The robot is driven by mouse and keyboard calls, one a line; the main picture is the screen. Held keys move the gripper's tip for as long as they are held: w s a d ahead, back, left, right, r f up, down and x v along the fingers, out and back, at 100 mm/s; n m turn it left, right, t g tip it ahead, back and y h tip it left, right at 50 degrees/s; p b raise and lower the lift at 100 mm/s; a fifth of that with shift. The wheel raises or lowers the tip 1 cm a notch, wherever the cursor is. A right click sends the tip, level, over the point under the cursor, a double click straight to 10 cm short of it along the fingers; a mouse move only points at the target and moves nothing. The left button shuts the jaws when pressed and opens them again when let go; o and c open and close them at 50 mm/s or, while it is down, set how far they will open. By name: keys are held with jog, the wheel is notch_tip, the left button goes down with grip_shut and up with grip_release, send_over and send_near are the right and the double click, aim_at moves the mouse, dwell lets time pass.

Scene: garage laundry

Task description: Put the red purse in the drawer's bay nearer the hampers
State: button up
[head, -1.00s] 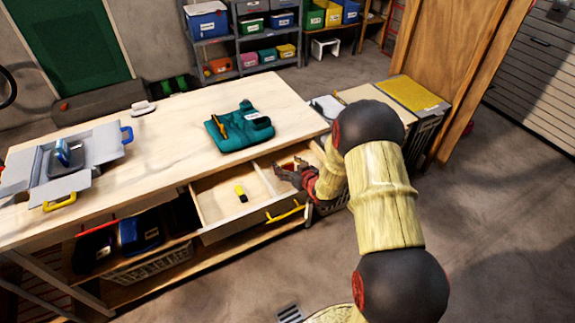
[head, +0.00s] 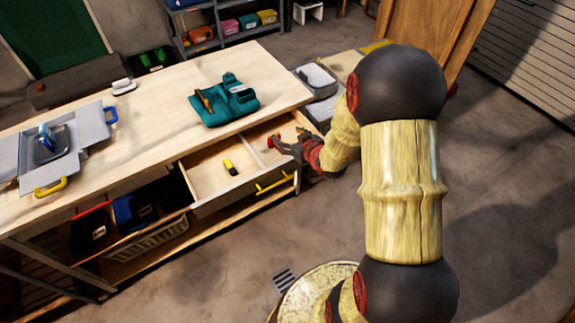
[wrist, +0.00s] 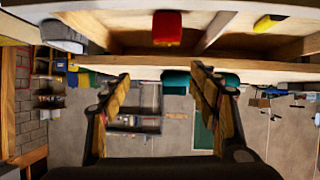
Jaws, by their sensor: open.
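The open drawer (head: 218,205) under the workbench has two bays split by a divider (head: 254,157). The red purse (head: 274,142) is in the right bay, on the side of the hampers. In the wrist view the purse (wrist: 167,28) lies in the bay left of the divider, beyond the fingertips and apart from them. My gripper (head: 287,149) is at the drawer's right end in the head view, partly in front of that bay. In the wrist view my gripper (wrist: 161,75) has its fingers spread with nothing between them. The hampers (head: 318,82) stand past the bench's right end.
A yellow-and-black item (head: 230,167) lies in the left bay. A folded teal garment (head: 224,102) and an open grey box (head: 62,150) are on the bench top (head: 165,105). A basket (head: 150,240) sits on the lower shelf. The floor in front is clear.

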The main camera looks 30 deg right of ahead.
jog(key=s+a+r+g+h, duration=0.1)
jog(key=s+a+r, duration=0.15)
jog(key=r, duration=0.55)
jog(key=s+a+r+g+h, duration=0.1)
jog(key=s+a+r+g, duration=0.1)
jog(key=s+r, duration=0.35)
jog(key=s+a+r+g, duration=0.1)
jog(key=s+a+r, duration=0.2)
jog(key=s, duration=0.4)
jog(key=s+a+r+g+y, duration=0.1)
jog(key=s+a+r, duration=0.2)
jog(key=s+a, duration=0.2)
jog(key=s+a+r+g+y, duration=0.1)
jog(key=s+a+r, duration=0.2)
jog(key=s, duration=0.6)
jog(key=shift+a+r+m+g, duration=0.3)
jog(key=shift+a+r+g, duration=0.1)
jog(key=shift+a, duration=0.4)
jog(key=shift+c, duration=0.3)
